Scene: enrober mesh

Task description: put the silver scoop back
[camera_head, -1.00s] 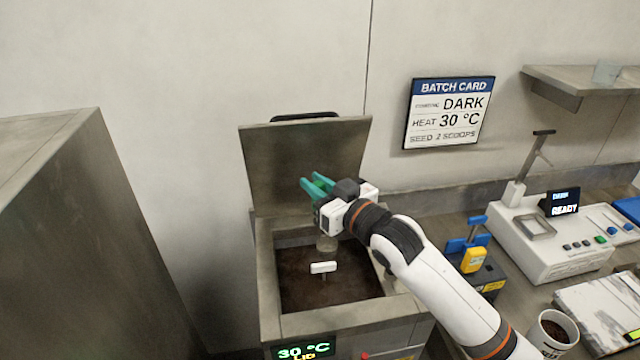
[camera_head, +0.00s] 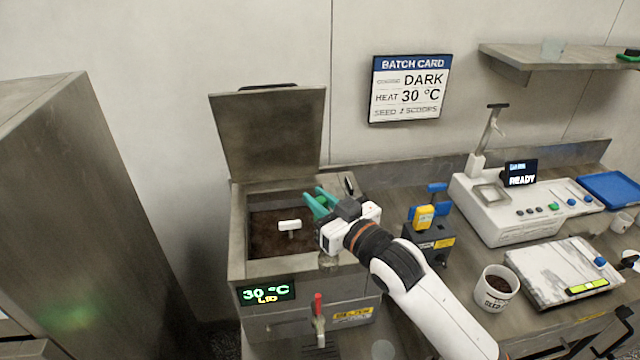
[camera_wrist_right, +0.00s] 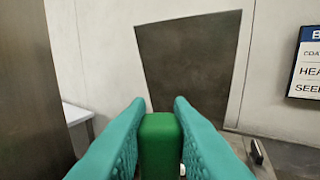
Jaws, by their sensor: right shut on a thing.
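My right gripper (camera_head: 318,202) is shut on a green handle (camera_wrist_right: 160,145), which fills the gap between the teal fingers in the right wrist view. A small silvery cup (camera_head: 328,260) shows just below the gripper in the head view. It looks like the bowl of the silver scoop, mostly hidden by the gripper. The gripper is over the right rim of the open melting tank (camera_head: 237,235), which holds dark chocolate (camera_head: 268,240). My left gripper is not in view.
The tank's lid (camera_head: 268,135) stands open. To the right are a blue-and-yellow device (camera_head: 425,217), a white machine reading READY (camera_head: 500,225), a cup of dark bits marked SEED (camera_head: 497,290) and a marble-look slab (camera_head: 560,270). A shelf (camera_head: 560,57) hangs above. A tall cabinet (camera_head: 80,200) stands left.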

